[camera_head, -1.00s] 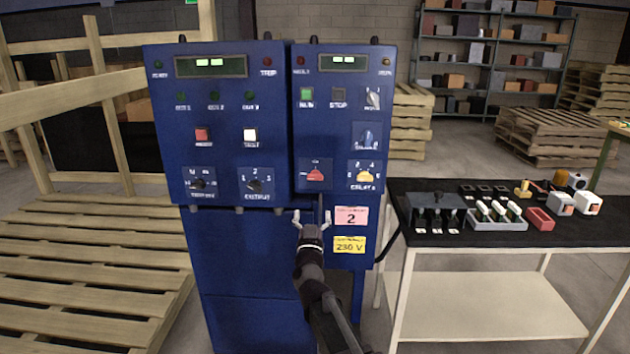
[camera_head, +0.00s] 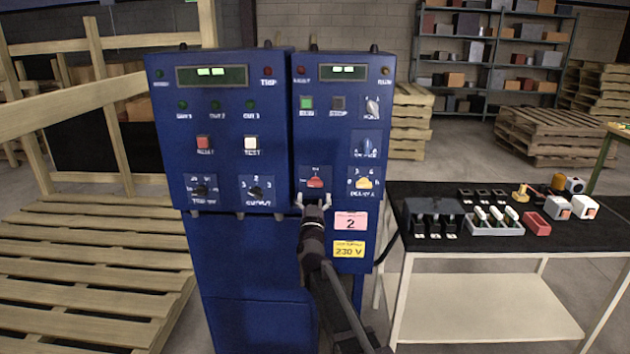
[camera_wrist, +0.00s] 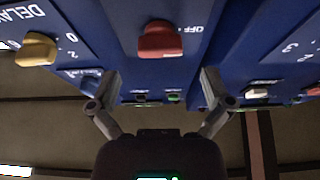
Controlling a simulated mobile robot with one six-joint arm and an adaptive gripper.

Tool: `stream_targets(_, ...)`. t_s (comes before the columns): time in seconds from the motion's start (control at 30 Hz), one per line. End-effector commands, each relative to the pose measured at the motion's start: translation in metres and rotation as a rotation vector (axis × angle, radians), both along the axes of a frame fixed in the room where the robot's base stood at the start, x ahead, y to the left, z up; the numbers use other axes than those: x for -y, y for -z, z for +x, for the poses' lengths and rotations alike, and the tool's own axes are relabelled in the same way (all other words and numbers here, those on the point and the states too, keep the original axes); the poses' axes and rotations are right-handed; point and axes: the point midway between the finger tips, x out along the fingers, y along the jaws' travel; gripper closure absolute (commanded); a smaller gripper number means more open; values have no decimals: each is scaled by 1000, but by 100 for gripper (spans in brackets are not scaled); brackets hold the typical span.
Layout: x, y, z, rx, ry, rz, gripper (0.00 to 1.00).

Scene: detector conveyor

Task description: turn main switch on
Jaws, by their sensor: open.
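The red main switch (camera_head: 314,183) is a small red knob low on the right half of the blue control panel (camera_head: 250,285). In the wrist view the red knob (camera_wrist: 160,40) is near the top middle, with "OFF" lettering to its right. My gripper (camera_head: 313,200) is just below the knob in the head view. In the wrist view my gripper (camera_wrist: 157,82) has its two fingers spread wide, with nothing between them. The knob appears just beyond the fingertips and apart from them. The knob's exact angle is hard to tell.
A yellow delay knob (camera_head: 363,183) is to the right of the red knob, and a black output knob (camera_head: 255,191) to its left. A black-topped table (camera_head: 500,250) with small parts stands at the right. Wooden pallets (camera_head: 80,270) lie at the left.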

Motion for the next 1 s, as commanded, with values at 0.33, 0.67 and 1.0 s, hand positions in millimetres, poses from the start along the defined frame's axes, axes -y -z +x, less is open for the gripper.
stream_targets(0.33, 0, -17, 40, -1, 0, 0, 0)
stream_targets(0.67, 0, -19, 46, 0, -1, 0, 0)
stream_targets(1.0, 0, -19, 45, 0, -1, 0, 56)
